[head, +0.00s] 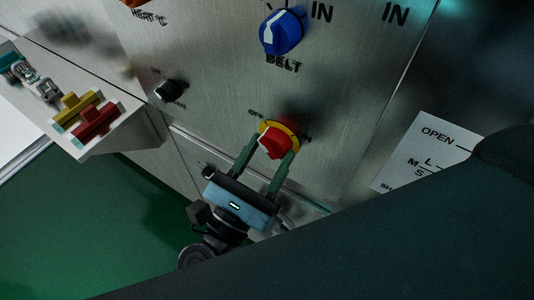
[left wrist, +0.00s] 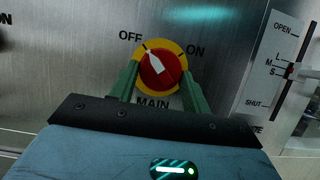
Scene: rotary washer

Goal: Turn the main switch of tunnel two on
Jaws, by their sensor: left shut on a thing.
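The main switch (head: 276,141) is a red knob on a yellow ring, set in a steel panel. In the left wrist view the main switch (left wrist: 160,68) shows the labels OFF at upper left, ON at upper right and MAIN below. Its white pointer points to the upper left, toward OFF. My left gripper (head: 270,149) has its green fingers on either side of the red knob and is shut on it. The left gripper also shows in the left wrist view (left wrist: 158,82). My right gripper is not in view.
Above the main switch is a blue BELT knob (head: 282,32). A small black knob (head: 169,90) is at its left. Yellow (head: 78,108) and red (head: 97,121) handles sit on a ledge farther left. An OPEN–SHUT scale plate (head: 425,150) is at the right.

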